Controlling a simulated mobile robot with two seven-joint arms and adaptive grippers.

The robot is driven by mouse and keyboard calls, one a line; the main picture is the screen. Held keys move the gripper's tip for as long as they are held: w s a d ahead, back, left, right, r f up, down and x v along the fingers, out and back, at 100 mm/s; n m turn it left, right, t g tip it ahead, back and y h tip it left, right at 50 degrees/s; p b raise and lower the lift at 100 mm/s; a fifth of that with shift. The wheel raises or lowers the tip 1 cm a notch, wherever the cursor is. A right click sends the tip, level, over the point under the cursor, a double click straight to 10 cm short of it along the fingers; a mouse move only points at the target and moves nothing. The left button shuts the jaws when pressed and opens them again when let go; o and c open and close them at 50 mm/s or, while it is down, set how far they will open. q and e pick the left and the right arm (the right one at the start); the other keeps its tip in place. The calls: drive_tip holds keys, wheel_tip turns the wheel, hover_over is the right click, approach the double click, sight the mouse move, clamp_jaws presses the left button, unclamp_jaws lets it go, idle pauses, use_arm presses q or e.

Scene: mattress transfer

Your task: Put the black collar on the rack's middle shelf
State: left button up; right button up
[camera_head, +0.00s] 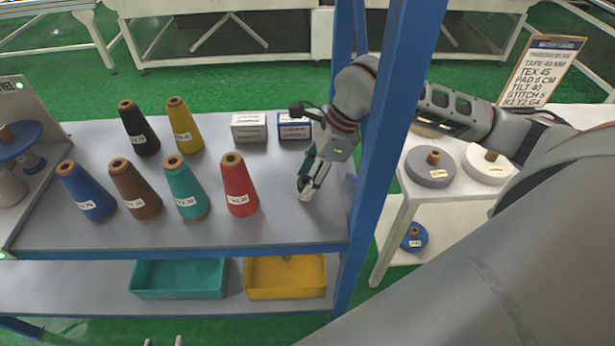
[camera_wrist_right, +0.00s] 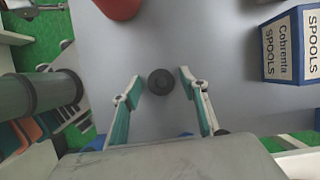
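The black collar (camera_wrist_right: 160,82) is a small dark round piece, seen from above in the right wrist view. It is over the grey shelf (camera_head: 270,225) that carries the cones; whether it touches the shelf is unclear. My right gripper (camera_head: 306,190) reaches past the blue post, low over the right end of this shelf. In its wrist view the right gripper (camera_wrist_right: 160,84) has its fingers apart, with the collar between the tips and a gap on both sides. My left gripper (camera_head: 163,341) shows only two separated tips at the bottom edge.
Several cones stand on the shelf, the red one (camera_head: 239,188) closest to my right gripper. Two small boxes, white (camera_head: 249,128) and blue (camera_head: 294,127), stand behind. A blue post (camera_head: 385,130) is beside my right arm. Green (camera_head: 180,280) and yellow (camera_head: 286,280) bins sit on the lower shelf.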

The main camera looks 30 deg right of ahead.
drive_tip(key=shift+r, duration=0.1)
drive_tip(key=shift+d+r, duration=0.1)
drive_tip(key=shift+r, duration=0.2)
drive_tip(key=v, duration=1.1)
drive_tip(key=shift+s+r, duration=0.15)
drive_tip(key=shift+r, duration=0.05)
drive_tip(key=shift+d, duration=0.1)
